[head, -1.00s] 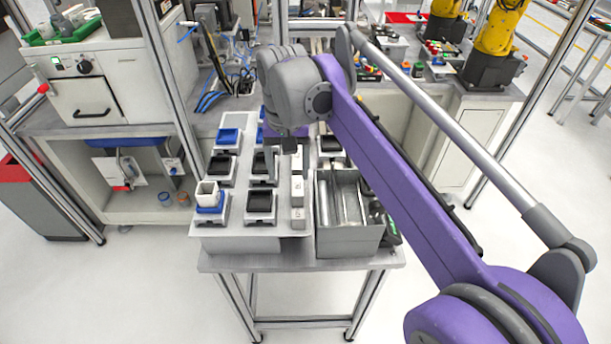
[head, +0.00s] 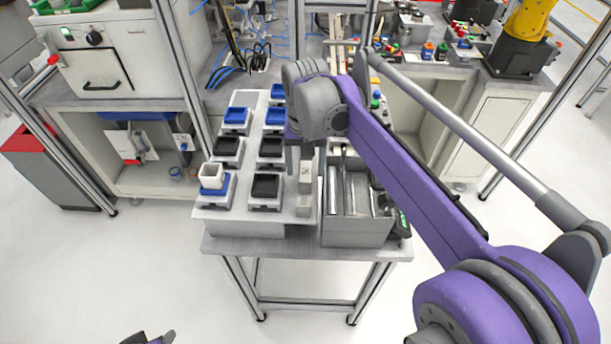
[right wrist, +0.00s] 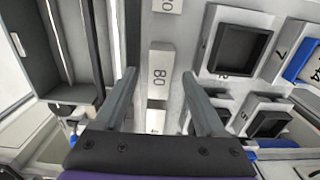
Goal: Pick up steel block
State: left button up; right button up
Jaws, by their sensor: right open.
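Light steel blocks stand in a row on the grey tray, between the black holders and the metal bin. In the right wrist view, the block marked 80 (right wrist: 160,68) lies between and beyond my open fingers; another marked 100 (right wrist: 167,6) is above it. In the head view, blocks show at the tray's right side (head: 304,205). My right gripper (right wrist: 159,74) is open and empty, above the row; in the head view its fingers (head: 300,152) are partly hidden by my wrist. A dark tip, apparently my left gripper (head: 148,338), shows at the bottom edge.
Several holders with black or blue inserts (head: 265,187) stand left of the blocks. The metal bin (head: 357,232) with steel pieces stands close on the right. Floor before the table is clear.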

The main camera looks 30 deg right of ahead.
jog(key=shift+f, duration=1.4)
grip_shut()
